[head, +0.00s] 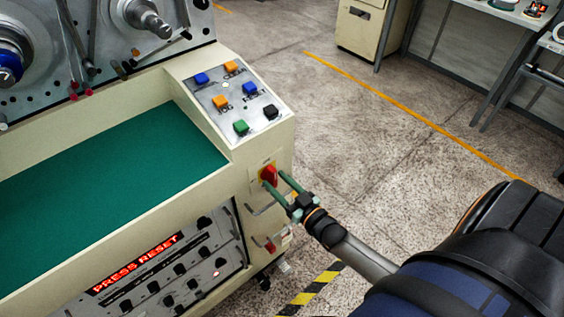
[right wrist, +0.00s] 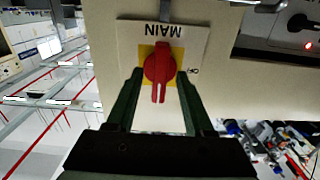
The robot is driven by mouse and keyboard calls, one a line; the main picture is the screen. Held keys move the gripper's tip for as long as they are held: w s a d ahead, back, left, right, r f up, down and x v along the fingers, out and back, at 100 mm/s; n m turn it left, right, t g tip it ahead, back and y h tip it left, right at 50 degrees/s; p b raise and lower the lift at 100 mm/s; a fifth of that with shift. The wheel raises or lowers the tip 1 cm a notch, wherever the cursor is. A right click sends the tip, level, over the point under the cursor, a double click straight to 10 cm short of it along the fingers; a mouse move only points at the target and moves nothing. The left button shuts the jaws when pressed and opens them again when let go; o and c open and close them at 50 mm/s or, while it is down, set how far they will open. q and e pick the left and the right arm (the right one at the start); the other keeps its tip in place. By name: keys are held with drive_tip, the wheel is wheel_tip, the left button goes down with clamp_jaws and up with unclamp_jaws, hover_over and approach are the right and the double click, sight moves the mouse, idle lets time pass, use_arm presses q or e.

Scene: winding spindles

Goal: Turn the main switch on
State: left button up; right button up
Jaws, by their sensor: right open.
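The main switch is a red rotary knob (head: 268,174) on a yellow square, on the end face of the cream machine. It also shows in the right wrist view (right wrist: 158,68), on a white plate marked MAIN, which appears upside down. Its handle points toward the bottom of that picture. My right gripper (head: 273,181) is open, its green fingers pointing at the switch. In the right wrist view the fingertips (right wrist: 160,76) lie on either side of the knob with small gaps; contact cannot be told. My left gripper is not in view.
A button panel (head: 222,95) with several coloured buttons is on top of the machine. A display (head: 137,262) reads PRESS RESET. A smaller red switch (head: 270,246) sits below the main one. A metal handle projects beside the switch. Open floor (head: 350,130) lies to the right.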

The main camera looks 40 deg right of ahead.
drive_tip(key=s+d, duration=0.1)
drive_tip(key=s, duration=1.1)
drive_tip(key=shift+s, duration=0.2)
drive_tip(key=s+a+f+g, duration=0.3)
drive_tip(key=a+f+g, duration=0.1)
drive_tip(key=a, duration=0.3)
drive_tip(key=s+a+f+n+g+y, duration=0.1)
drive_tip(key=s+a+f+g, duration=0.2)
drive_tip(key=a+g, duration=0.2)
drive_tip(key=shift+a+f, duration=0.35)
drive_tip(key=shift+a, duration=0.5)
drive_tip(key=shift+c, duration=0.2)
idle(0.5)
